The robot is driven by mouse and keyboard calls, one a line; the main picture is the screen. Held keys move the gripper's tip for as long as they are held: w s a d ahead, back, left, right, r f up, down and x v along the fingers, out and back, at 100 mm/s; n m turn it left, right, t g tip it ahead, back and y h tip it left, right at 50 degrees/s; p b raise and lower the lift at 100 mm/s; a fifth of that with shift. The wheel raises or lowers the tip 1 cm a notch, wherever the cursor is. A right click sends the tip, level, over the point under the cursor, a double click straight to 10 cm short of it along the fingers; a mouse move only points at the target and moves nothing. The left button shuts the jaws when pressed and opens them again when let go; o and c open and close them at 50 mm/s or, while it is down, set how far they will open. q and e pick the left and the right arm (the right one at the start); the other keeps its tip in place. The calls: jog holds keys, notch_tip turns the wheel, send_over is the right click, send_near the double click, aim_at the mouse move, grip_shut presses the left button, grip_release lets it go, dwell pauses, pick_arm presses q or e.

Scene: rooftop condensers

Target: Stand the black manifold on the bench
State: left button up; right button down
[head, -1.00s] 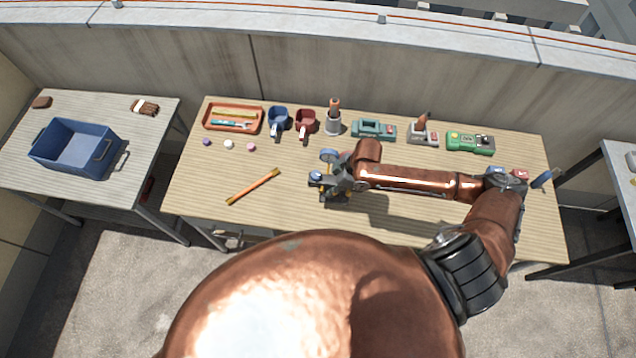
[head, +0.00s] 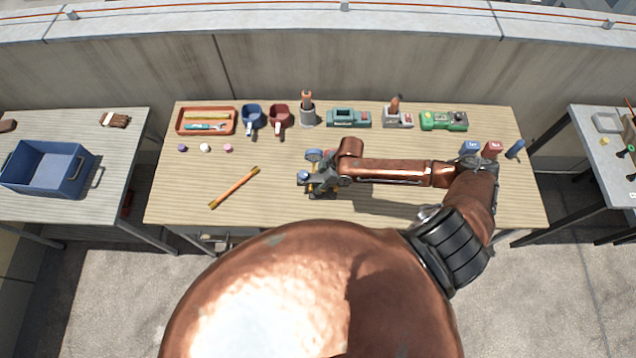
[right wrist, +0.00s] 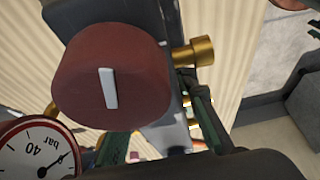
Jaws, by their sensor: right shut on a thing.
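The black manifold (head: 320,190) is at the middle of the bench (head: 400,208), near its front edge. A blue knob and a round gauge show on it in the head view. In the right wrist view, its dark red knob (right wrist: 108,80) with a white mark fills the upper left. A white gauge marked "bar" (right wrist: 36,152) and a brass fitting (right wrist: 195,52) show beside it. My right gripper (head: 328,180) is shut on the manifold, and its arm partly hides it. I cannot tell whether the manifold touches the bench. My left gripper is not in view.
An orange stick-like tool (head: 234,187) lies to the left on the bench. An orange tray (head: 206,134), mugs, a green device (head: 443,121) and other items line the back. A blue crate (head: 88,178) stands on the left table.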

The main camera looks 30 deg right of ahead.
jog(key=shift+w, duration=0.15)
jog(key=c, duration=1.5)
grip_release()
jog(key=shift+c, duration=0.2)
jog(key=v, duration=1.2)
